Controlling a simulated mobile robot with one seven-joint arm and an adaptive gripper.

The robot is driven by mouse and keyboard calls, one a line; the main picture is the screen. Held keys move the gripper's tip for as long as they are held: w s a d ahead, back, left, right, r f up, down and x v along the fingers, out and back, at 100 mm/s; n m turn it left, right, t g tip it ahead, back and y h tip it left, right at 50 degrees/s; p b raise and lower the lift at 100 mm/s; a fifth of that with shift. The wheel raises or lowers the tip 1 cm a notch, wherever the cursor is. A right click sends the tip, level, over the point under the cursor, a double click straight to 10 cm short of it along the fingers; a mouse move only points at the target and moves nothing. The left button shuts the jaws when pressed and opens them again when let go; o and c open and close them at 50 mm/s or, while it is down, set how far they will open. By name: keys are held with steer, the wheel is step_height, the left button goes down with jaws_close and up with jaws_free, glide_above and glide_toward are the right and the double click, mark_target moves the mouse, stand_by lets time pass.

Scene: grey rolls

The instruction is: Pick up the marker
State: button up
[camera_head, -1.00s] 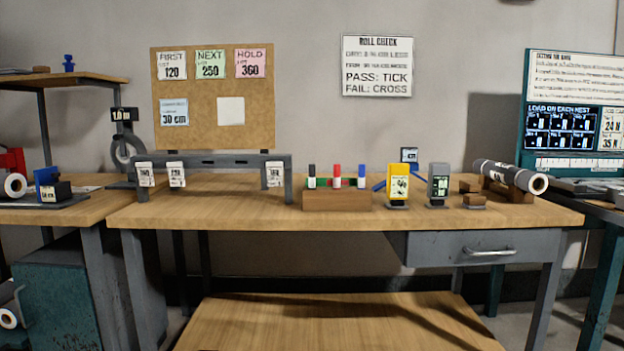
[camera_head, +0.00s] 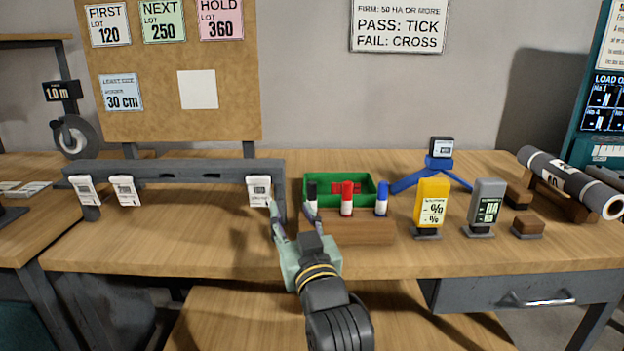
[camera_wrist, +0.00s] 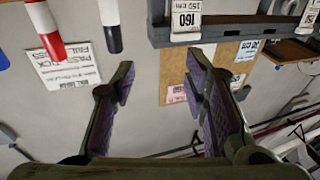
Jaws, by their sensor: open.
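Three capped markers stand upright in a wooden block (camera_head: 358,230): a black-capped marker (camera_head: 312,188), a red-capped marker (camera_head: 347,195) and a blue-capped marker (camera_head: 381,195). My gripper (camera_head: 291,208) is open and empty, in front of the block's left end, and its right finger covers the lower part of the black-capped marker. In the wrist view, which is upside down, the open fingers (camera_wrist: 161,75) have nothing between them. There the black-capped marker (camera_wrist: 112,38) and red-capped marker (camera_wrist: 50,45) hang at the upper left, beyond the fingers.
A grey rack (camera_head: 190,170) with hanging tags stands left of the gripper. A green bin (camera_head: 330,180) sits behind the markers. A yellow device (camera_head: 432,203), a grey device (camera_head: 486,205) and a large roll (camera_head: 570,183) stand to the right. The bench front is mostly clear.

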steer(key=m+g+h, duration=0.1)
steer(key=h, duration=0.1)
glide_toward(313, 202)
steer(key=w, duration=0.1)
steer(key=w+p, duration=0.1)
steer(key=w, duration=0.3)
steer(key=shift+a, duration=0.4)
steer(key=shift+w+a+r+p, duration=0.1)
steer(key=shift+w+a+p, duration=0.15)
steer(key=shift+w, duration=0.7)
steer(key=shift+w+a+f+p, duration=0.15)
steer(key=shift+w+p, duration=0.25)
steer(key=shift+w, duration=0.6)
steer(key=shift+w+a+r+p, duration=0.15)
steer(key=shift+w+a+p, duration=0.15)
steer(key=shift+w, duration=0.65)
steer(key=shift+c, duration=0.3)
jaws_close()
